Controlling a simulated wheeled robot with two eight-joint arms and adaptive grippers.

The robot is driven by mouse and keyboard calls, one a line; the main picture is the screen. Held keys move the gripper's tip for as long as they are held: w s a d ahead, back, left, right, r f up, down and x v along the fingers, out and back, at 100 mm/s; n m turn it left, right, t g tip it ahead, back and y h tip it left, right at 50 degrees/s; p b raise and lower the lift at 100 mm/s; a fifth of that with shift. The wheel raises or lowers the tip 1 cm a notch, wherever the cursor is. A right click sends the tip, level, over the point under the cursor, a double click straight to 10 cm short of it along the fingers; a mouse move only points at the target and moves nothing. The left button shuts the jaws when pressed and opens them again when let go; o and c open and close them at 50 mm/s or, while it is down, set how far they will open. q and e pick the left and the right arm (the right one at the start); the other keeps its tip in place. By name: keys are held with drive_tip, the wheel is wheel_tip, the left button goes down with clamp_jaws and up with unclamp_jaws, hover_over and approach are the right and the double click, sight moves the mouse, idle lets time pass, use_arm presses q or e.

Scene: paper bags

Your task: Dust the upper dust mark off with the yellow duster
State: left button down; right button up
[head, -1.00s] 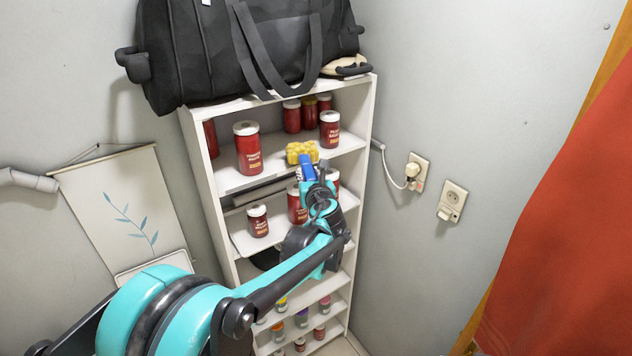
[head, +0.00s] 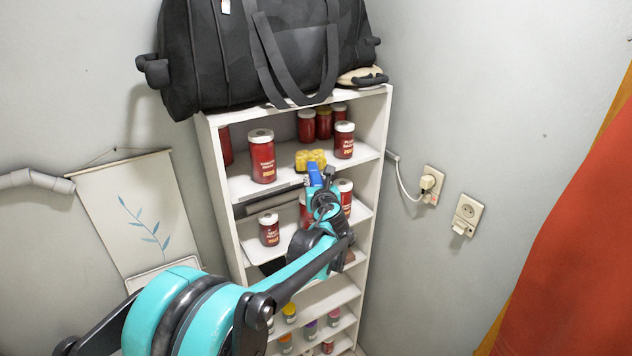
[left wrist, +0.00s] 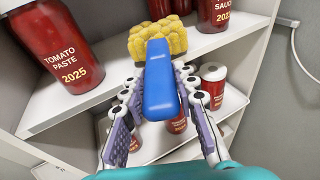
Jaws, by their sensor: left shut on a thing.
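The yellow duster has a knobbly yellow head (head: 310,159) and a blue handle (head: 314,176). In the left wrist view its head (left wrist: 157,40) is at the front edge of the upper jar shelf, between red jars. My left gripper (left wrist: 160,88) is shut on the blue handle (left wrist: 160,75), its fingers on either side of it. In the head view the left gripper (head: 323,192) is just in front of the shelf unit. I cannot make out the upper dust mark; the duster may hide it. I cannot tell whether the head touches the board. My right gripper is not in view.
A white shelf unit (head: 217,190) stands in the corner. A tomato paste jar (head: 262,160) and a plum sauce jar (head: 344,142) flank the duster. More jars stand below. A black bag (head: 210,60) lies on top. Wall sockets (head: 467,214) and an orange-red cloth (head: 575,230) are to the right.

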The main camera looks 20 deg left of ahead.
use_arm(q)
drive_tip(key=shift+f+b, duration=0.6)
drive_tip(key=shift+f, duration=0.1)
idle(0.3)
drive_tip(key=shift+a, duration=0.1)
